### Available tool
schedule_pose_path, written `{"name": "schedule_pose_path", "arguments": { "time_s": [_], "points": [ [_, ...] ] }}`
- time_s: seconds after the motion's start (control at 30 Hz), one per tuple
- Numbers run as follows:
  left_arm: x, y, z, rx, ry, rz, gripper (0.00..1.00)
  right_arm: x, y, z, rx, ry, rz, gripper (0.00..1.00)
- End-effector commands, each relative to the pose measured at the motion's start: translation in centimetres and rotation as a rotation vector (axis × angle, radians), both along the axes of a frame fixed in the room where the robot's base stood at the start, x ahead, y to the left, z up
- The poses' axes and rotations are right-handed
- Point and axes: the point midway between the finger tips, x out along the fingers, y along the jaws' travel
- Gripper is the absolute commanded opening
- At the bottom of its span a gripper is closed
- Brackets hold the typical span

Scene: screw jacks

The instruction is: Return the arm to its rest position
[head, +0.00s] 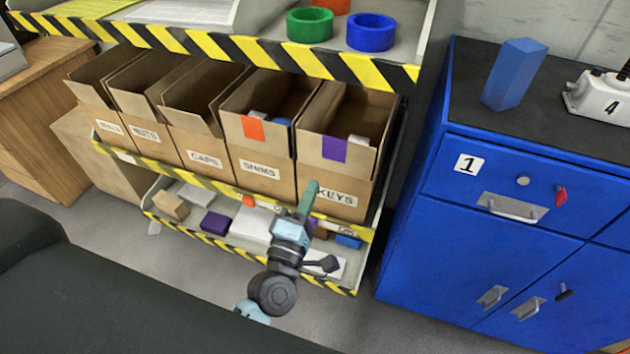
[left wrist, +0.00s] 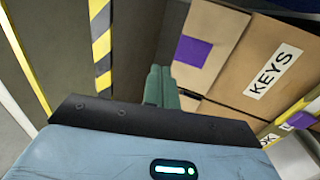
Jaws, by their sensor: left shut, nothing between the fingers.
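My left gripper (head: 311,187) shows in the head view in front of the cardboard box labelled KEYS (head: 336,183). Its fingers point up and away, and they are shut with nothing between them. In the left wrist view the green fingers (left wrist: 161,80) lie together, with the KEYS box (left wrist: 222,60) and its purple patch to their right. I cannot tell whether the fingertips touch the box. My right gripper is in neither view.
A shelf with yellow-black striped edges (head: 364,70) holds several open boxes. Green (head: 310,24) and blue (head: 371,32) rings sit above. A lower shelf holds small blocks. A blue cabinet (head: 500,230) stands at the right. Grey floor (head: 190,270) lies in front.

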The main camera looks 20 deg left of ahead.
Motion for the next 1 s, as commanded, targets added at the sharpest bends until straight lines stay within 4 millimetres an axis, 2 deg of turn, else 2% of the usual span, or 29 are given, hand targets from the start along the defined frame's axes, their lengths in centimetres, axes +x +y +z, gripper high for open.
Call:
{"name": "schedule_pose_path", "arguments": {
  "time_s": [0.43,0.57,0.67,0.77,0.9,1.0],
  "points": [
    [-0.4,0.0,-0.1,0.004,0.002,0.0,0.0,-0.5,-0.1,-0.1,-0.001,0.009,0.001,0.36],
    [-1.6,-0.1,-1.7,0.103,0.046,-0.009,0.0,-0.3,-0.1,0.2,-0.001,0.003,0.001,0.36],
    [-4.1,-0.3,-5.0,0.304,0.133,-0.035,0.0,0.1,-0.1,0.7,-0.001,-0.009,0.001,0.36],
    [-8.1,-0.2,-9.5,0.592,0.252,-0.091,0.0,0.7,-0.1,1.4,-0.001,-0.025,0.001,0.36],
    [-14.8,0.8,-15.6,0.993,0.414,-0.212,0.0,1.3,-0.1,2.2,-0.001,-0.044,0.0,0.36],
    [-19.6,2.1,-19.1,1.237,0.508,-0.311,0.0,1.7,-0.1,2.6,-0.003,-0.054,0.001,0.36]
  ]
}}
